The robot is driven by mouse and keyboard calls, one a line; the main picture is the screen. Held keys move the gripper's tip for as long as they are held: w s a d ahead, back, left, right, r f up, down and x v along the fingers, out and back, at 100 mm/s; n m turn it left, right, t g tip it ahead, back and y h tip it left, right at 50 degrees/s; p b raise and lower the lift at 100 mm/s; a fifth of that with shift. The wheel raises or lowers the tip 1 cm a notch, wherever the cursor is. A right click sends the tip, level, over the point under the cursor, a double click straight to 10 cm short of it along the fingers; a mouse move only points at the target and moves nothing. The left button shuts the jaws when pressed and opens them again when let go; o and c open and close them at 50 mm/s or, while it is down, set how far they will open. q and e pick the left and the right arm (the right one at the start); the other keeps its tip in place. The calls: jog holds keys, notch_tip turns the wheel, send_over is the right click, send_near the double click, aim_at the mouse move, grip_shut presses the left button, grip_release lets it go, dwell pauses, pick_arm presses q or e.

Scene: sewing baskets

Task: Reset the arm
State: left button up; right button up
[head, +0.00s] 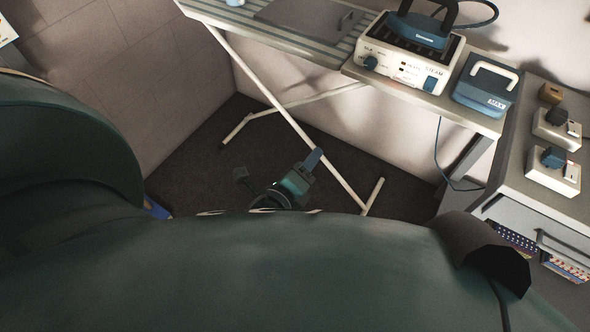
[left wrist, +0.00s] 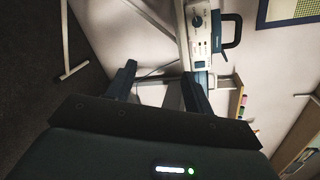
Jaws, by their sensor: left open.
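My left gripper (head: 278,168) shows small in the middle of the head view, in front of the dark floor and below the ironing board. It is apart from the board and its legs. In the left wrist view its two fingers (left wrist: 158,88) stand apart with nothing between them, so it is open and empty. My right gripper does not show in either view. Large dark green parts of my own body cover the lower half of the head view and hide what lies behind them.
An ironing board (head: 330,60) on pale legs (head: 268,95) crosses the top. It bears a white steam station (head: 400,62) with an iron (head: 425,28) and a blue case (head: 486,86). A grey drawer unit (head: 520,190) stands at right, carrying small boxes. Dark floor (head: 200,170) is clear at left.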

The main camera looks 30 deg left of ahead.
pick_arm(q)
jog(key=shift+s+f+n, duration=0.1)
jog(key=shift+s+n, duration=0.2)
jog(key=shift+s, duration=0.15)
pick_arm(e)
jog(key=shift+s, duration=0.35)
pick_arm(q)
jog(key=s+d+f+n+g+h, duration=0.1)
jog(key=s+n, duration=0.3)
jog(key=n, duration=0.6)
jog(key=s+d+f+n+g+h+p, duration=0.1)
jog(key=s+d+f+n+g+h, duration=0.1)
jog(key=n, duration=0.8)
jog(key=s+f+g, duration=0.1)
jog(key=s+f, duration=0.1)
jog(key=s, duration=0.1)
jog(key=shift+f+g, duration=0.35)
jog(key=shift+g, duration=0.05)
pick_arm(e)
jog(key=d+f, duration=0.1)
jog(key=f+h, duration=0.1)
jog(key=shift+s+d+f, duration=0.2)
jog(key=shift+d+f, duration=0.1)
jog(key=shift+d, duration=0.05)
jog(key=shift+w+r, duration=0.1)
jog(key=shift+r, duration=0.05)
